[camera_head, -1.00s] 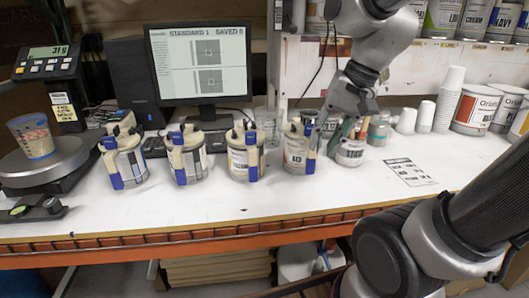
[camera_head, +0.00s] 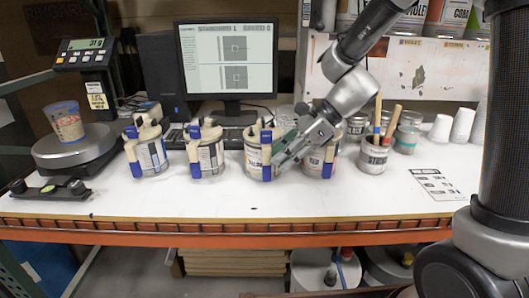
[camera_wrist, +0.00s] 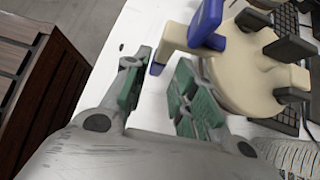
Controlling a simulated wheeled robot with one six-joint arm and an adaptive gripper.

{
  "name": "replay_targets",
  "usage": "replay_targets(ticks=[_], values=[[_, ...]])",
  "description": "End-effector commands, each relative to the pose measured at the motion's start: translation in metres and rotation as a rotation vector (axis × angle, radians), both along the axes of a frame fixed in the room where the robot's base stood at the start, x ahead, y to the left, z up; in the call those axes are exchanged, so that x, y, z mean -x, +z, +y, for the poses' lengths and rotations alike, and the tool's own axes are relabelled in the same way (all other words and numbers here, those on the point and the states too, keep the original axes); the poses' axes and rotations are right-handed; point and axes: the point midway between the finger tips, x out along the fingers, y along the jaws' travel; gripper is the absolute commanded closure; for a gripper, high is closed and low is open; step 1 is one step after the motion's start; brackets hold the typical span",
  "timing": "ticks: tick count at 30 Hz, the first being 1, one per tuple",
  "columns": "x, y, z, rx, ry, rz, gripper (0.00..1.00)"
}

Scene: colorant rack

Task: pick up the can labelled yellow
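Several metal cans with cream lids and blue clamps stand in a row on the white bench. The third can from the left (camera_head: 254,160) bears a pale label; I cannot surely read the word yellow on any can. My gripper (camera_head: 282,158) is low, in front of the gap between the third can and the fourth can (camera_head: 316,160), and partly hides both. In the wrist view my gripper (camera_wrist: 160,92) is open, its green-padded fingers apart. A cream lid with blue clamps (camera_wrist: 250,70) lies just right of them, and one blue clamp tip reaches close between the fingers.
Two more clamped cans (camera_head: 147,157) (camera_head: 206,155) stand to the left, beside a scale with a cup (camera_head: 66,122). A can holding brushes (camera_head: 373,158) stands to the right. A monitor (camera_head: 228,60) is behind.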

Motion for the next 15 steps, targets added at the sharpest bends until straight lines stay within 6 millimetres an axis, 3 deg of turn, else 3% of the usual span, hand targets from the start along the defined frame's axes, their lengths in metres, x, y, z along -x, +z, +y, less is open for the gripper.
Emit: replay_targets(ticks=[15], values=[[0.004,-0.037,0.04,0.001,0.001,-0.001,0.73]])
